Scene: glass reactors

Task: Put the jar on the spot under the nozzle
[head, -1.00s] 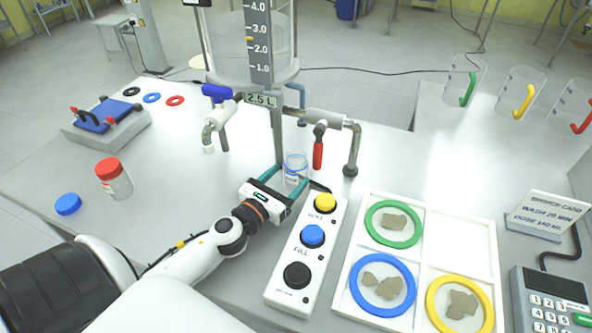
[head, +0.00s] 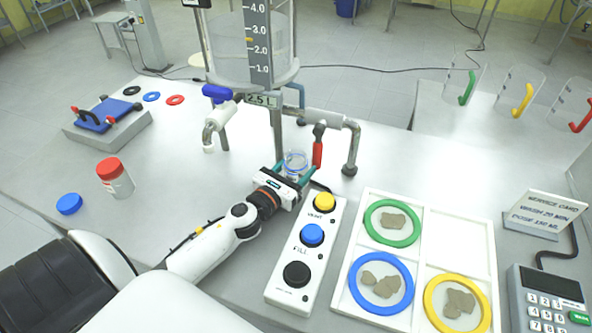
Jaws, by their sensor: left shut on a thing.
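A clear jar with blue markings (head: 296,159) stands upright at the middle of the table, below the glass reactor (head: 247,62). My left gripper (head: 295,171) has its teal fingers on either side of the jar and is shut on it. Its lower part is hidden by the gripper; I cannot tell whether it touches the table. A bent spout with a pale tip (head: 209,147) hangs to the left of the jar. A pipe with a red handle (head: 318,150) and a dark end (head: 349,168) is to the right. My right gripper is not in view.
A button box (head: 290,298) stands close right of my left gripper. A white tray with rock samples (head: 459,220) is farther right. A red-lidded jar (head: 116,180) and blue lid (head: 69,204) are left. Table between them and the spout is clear.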

